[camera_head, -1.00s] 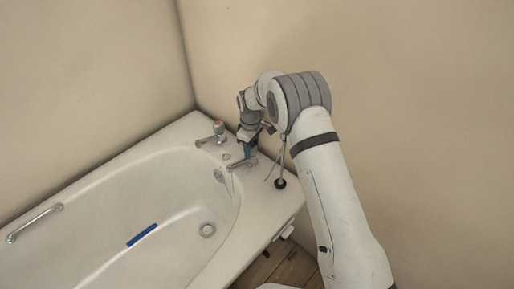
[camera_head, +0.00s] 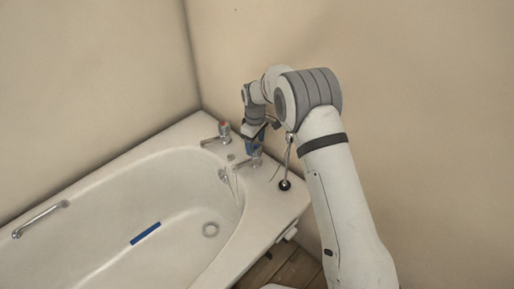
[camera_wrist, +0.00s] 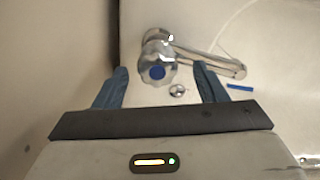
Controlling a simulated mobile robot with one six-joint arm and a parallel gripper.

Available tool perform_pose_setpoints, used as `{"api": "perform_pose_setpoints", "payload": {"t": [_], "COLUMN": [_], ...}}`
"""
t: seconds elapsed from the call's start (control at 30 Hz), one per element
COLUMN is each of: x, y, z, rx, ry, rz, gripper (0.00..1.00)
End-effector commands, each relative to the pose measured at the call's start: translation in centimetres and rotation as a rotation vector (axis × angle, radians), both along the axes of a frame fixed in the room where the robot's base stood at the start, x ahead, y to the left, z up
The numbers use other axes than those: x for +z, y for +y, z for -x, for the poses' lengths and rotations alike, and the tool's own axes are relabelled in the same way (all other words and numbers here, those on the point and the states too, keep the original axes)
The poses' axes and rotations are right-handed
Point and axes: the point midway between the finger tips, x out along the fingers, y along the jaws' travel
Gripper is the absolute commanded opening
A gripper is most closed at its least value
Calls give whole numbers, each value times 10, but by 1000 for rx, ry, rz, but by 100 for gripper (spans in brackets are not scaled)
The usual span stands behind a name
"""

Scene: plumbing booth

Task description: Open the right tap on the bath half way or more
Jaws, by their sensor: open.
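The bath's right tap shows in the wrist view as a chrome body with a round handle (camera_wrist: 157,72) marked by a blue disc on top. Its chrome spout (camera_wrist: 212,62) points right over the bath. My gripper (camera_wrist: 163,82) is open, with one blue finger on each side of the handle and a gap to each. In the head view my gripper (camera_head: 254,146) is over the right tap (camera_head: 250,161) and hides much of its handle. The left tap (camera_head: 221,132), with a red mark on top, stands farther back on the rim.
The white bath (camera_head: 110,190) has a metal grab rail (camera_head: 40,218) and a blue strip (camera_head: 145,233) inside. A black round-based item with a thin stem (camera_head: 284,184) stands on the rim right of the tap. Walls stand close behind.

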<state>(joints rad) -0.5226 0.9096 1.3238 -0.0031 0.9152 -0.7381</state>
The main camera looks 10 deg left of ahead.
Motion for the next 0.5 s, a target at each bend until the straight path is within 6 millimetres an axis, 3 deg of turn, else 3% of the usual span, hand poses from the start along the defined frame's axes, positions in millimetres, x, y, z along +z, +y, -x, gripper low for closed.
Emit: {"api": "perform_pose_setpoints", "payload": {"t": [0.2, 0.5], "x": [37, 47], "y": [1, 0], "z": [1, 2], "rx": [1, 0], "ry": [0, 3], "rz": [-1, 1], "gripper": [65, 65]}}
